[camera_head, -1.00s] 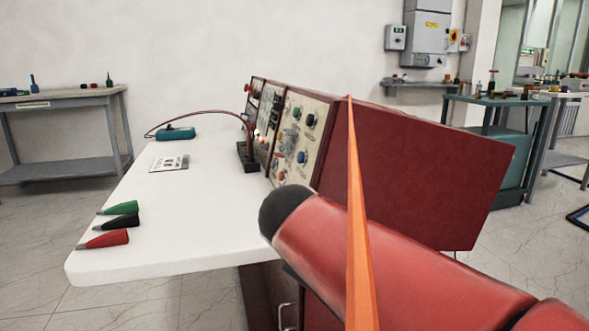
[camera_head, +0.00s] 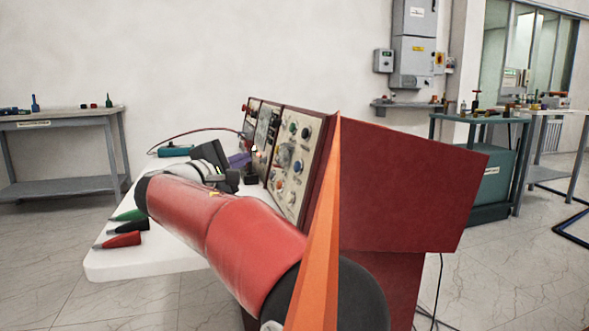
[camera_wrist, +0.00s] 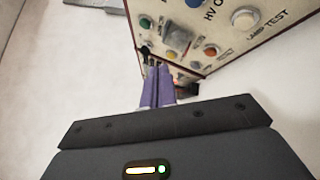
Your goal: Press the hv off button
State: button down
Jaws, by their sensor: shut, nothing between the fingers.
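The red control console (camera_head: 400,190) stands on the white table, its front panel (camera_head: 297,160) carrying coloured buttons and knobs. In the wrist view the panel (camera_wrist: 190,25) shows a green button (camera_wrist: 146,22), an orange button (camera_wrist: 210,51), a yellow button (camera_wrist: 171,54) and a white button (camera_wrist: 245,18). Lettering starting "HV O" is partly cut off, so I cannot tell which button is HV off. My gripper (camera_head: 246,160) is in front of the panel over the table. Its purple fingers (camera_wrist: 157,70) are shut and empty, pointing toward the panel's lower part; contact cannot be told.
Red and green cone-shaped clips (camera_head: 122,240) lie on the white table (camera_head: 150,265) near its left end. A teal device (camera_head: 175,151) with a red cable sits behind. An orange strip (camera_head: 322,220) rises in front of the console. A grey bench (camera_head: 60,155) stands at far left.

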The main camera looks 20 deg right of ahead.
aim_at(297, 167)
jog(key=d+f+b, duration=0.2)
jog(key=d+b, duration=0.1)
jog(key=d, duration=0.5)
jog(key=shift+d+b, duration=0.35)
jog(key=shift+d+f, duration=0.1)
dwell(2.0)
jog(key=shift+d, duration=0.3)
jog(key=shift+d+f+b, duration=0.15)
jog(key=shift+d+b, duration=0.3)
jog(key=shift+d, duration=0.05)
dwell(0.6)
dwell(0.4)
jog(key=shift+a+r, duration=0.25)
jog(key=shift+a, duration=0.65)
